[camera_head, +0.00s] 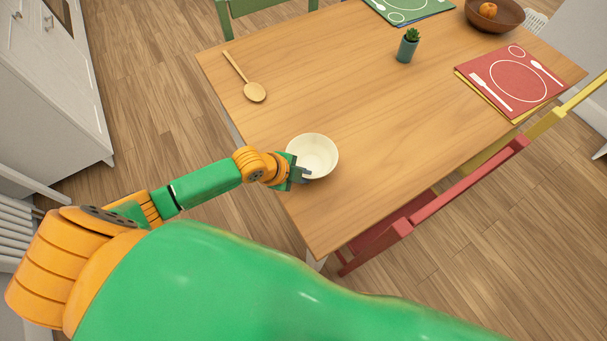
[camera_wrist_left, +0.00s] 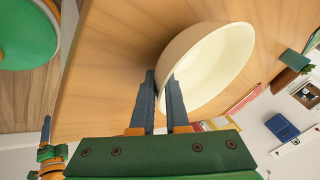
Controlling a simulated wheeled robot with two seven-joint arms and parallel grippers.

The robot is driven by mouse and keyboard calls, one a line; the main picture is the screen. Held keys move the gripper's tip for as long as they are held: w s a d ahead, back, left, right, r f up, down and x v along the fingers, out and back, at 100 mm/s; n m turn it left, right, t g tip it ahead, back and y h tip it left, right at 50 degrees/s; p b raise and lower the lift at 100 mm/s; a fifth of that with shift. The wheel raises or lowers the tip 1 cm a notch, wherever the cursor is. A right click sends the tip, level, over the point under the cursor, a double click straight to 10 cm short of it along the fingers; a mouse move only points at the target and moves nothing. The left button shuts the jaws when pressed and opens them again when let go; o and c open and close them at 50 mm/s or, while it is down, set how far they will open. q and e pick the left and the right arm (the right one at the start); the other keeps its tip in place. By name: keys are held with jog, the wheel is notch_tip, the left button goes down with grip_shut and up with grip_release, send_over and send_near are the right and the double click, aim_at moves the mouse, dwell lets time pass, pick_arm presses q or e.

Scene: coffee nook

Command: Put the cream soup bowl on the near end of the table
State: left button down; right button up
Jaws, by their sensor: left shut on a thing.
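The cream soup bowl (camera_head: 315,153) is at the near end of the wooden table (camera_head: 360,110), upright in the head view. My left gripper (camera_head: 303,174) is at the bowl's near left side, shut on its rim. In the left wrist view the two dark fingers (camera_wrist_left: 163,100) pinch the wall of the bowl (camera_wrist_left: 208,65), which looks empty. I cannot tell whether the bowl's base touches the tabletop.
A wooden spoon (camera_head: 254,91) lies at the table's left side. A small potted plant (camera_head: 408,46), a red placemat (camera_head: 510,82), a green placemat (camera_head: 400,8) and a fruit bowl (camera_head: 507,16) are farther off. A red chair (camera_head: 440,194) stands at the right edge.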

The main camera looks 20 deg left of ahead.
pick_arm(q)
jog(key=shift+w, duration=0.1)
jog(key=c, duration=0.9)
grip_release()
jog(key=shift+f, duration=0.1)
jog(key=shift+a+r, duration=0.15)
jog(key=shift+r, duration=0.25)
jog(key=p+v, duration=0.2)
jog(key=v, duration=0.9)
jog(key=shift+s+r, duration=0.1)
jog(key=shift+s, duration=0.15)
